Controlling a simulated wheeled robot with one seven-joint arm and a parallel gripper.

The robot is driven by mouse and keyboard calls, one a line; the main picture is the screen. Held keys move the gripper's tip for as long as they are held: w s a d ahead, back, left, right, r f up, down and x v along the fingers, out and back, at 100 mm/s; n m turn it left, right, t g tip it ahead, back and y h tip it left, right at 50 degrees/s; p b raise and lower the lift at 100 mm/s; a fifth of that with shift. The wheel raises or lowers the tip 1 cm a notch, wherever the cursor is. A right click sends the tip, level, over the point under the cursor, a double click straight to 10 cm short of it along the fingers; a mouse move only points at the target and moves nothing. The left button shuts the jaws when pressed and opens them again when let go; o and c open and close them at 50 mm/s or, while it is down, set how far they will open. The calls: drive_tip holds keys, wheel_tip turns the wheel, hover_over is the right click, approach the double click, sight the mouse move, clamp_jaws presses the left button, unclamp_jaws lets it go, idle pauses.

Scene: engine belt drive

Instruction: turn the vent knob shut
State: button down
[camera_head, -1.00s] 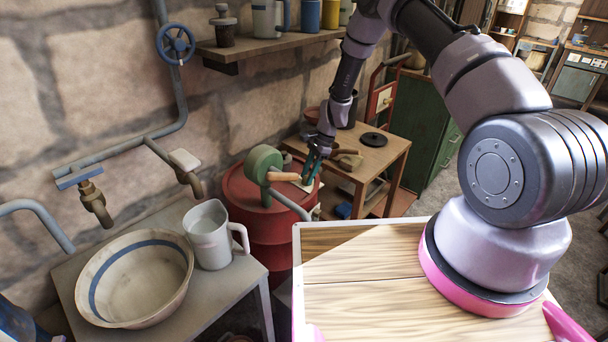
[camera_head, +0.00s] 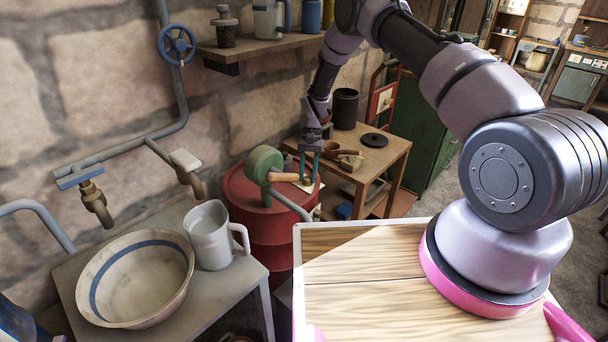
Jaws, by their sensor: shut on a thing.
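A red drum (camera_head: 266,225) stands against the wall, left of my wooden deck. A green pump (camera_head: 263,163) with a wooden handle (camera_head: 285,177) sits on its top. My gripper (camera_head: 308,179) points down over the right part of the drum top, just right of the handle's end. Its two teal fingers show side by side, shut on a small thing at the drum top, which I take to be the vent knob. The knob is mostly hidden between the fingertips, so its angle cannot be told.
A wooden table (camera_head: 385,155) with a black disc (camera_head: 374,140), a dark canister (camera_head: 345,108) and a mug stands behind the gripper. A bench with a basin (camera_head: 138,282) and a pitcher (camera_head: 212,236) stands at left. A shelf (camera_head: 265,47) hangs above.

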drive_tip(key=shift+w+a+n+h, duration=0.15)
drive_tip(key=shift+n+h, duration=0.25)
drive_tip(key=shift+n, duration=0.7)
drive_tip(key=shift+r, duration=0.1)
drive_tip(key=c, duration=0.5)
unclamp_jaws()
drive_tip(key=shift+w, duration=0.1)
drive_tip(key=v, duration=1)
drive_tip(key=shift+w+a+r, duration=0.1)
drive_tip(key=shift+a+r, duration=0.05)
drive_tip(key=shift+r, duration=0.2)
